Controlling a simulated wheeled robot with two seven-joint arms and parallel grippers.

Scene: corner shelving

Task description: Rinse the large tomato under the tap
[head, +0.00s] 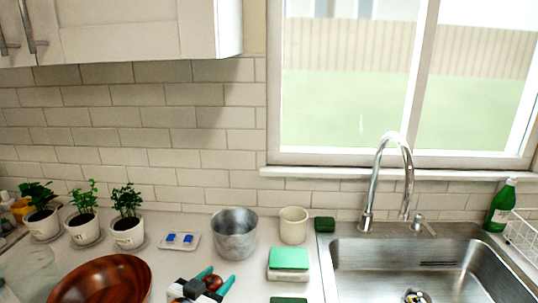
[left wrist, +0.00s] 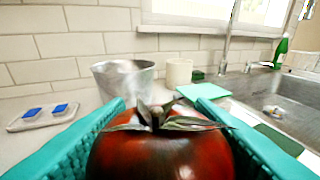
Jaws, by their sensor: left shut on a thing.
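My left gripper (head: 207,282) is shut on the large red tomato (head: 213,282), near the bottom edge of the head view, over the counter left of the sink. In the left wrist view the tomato (left wrist: 160,155) sits between the two teal fingers, its green stem leaves facing the camera. The chrome tap (head: 392,170) arches over the back of the steel sink (head: 450,250), to the right of my gripper. The tap also shows in the left wrist view (left wrist: 230,40). I cannot make out any water running. My right gripper is not in view.
A wooden bowl (head: 105,280) is at left. Potted plants (head: 128,230) line the wall. A green bottle (head: 500,208) and wire rack (head: 523,232) are right.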

